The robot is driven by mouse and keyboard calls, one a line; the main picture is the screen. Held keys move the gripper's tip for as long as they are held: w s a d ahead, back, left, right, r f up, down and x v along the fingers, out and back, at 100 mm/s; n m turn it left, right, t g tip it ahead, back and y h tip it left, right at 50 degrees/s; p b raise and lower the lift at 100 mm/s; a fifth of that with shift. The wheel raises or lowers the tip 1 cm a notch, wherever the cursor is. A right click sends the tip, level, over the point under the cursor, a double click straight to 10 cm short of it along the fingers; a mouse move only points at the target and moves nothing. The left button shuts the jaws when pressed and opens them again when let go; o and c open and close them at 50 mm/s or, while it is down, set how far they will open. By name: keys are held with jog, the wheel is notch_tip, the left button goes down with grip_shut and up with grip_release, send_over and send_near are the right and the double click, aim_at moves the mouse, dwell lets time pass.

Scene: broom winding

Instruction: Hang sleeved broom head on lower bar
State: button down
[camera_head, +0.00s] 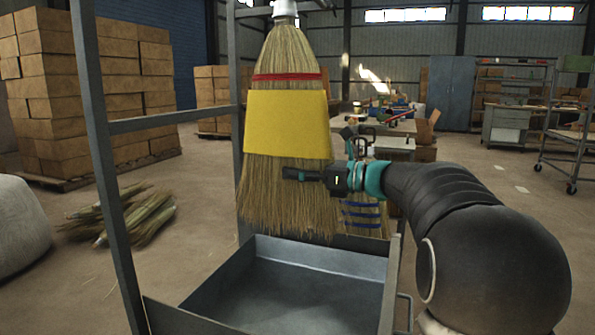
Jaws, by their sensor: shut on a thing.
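The broom head (270,195) has straw bristles, a red band near its top and a yellow sleeve (287,120) around its middle. It is upright, bristles down, with a white cap (285,8) at the top edge of the view. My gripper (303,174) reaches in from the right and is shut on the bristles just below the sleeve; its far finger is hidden. A grey metal rack has a left post (105,165) and a horizontal side bar (170,117). I cannot tell which bar is the lower one. The broom's upper attachment is cut off.
A grey metal tray (330,258) lies below the broom head. Another straw piece with blue stitching (362,218) shows partly behind my gripper. Straw bundles (135,217) lie on the floor at left. Stacked boxes (85,85) and a worktable (395,142) stand farther back.

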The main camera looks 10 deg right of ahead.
jog(key=c, duration=0.6)
grip_release()
jog(key=v, duration=1.2)
jog(key=s+f+n+g+h, duration=0.25)
jog(key=f+n+h, duration=0.2)
jog(key=f, duration=0.45)
jog(key=s+f+n+g+h, duration=0.25)
jog(key=s+f+n, duration=0.2)
jog(key=f, duration=0.45)
jog(key=s+a+f+n+g+h+p, duration=0.1)
jog(key=s+a+f+n+h, duration=0.3)
jog(key=s, duration=0.3)
jog(key=s+a+f+n+h+p, duration=0.1)
jog(key=s+n+h+p, duration=0.15)
jog(key=s+n, duration=0.5)
jog(key=s+a+r+n+t+h, duration=0.1)
jog(key=s+a+r+n, duration=0.2)
jog(key=s+a, duration=0.3)
jog(key=shift+s+r+n+t+p, duration=0.15)
jog(key=shift+s+n+t+p, duration=0.15)
jog(key=shift+s+n+p, duration=0.25)
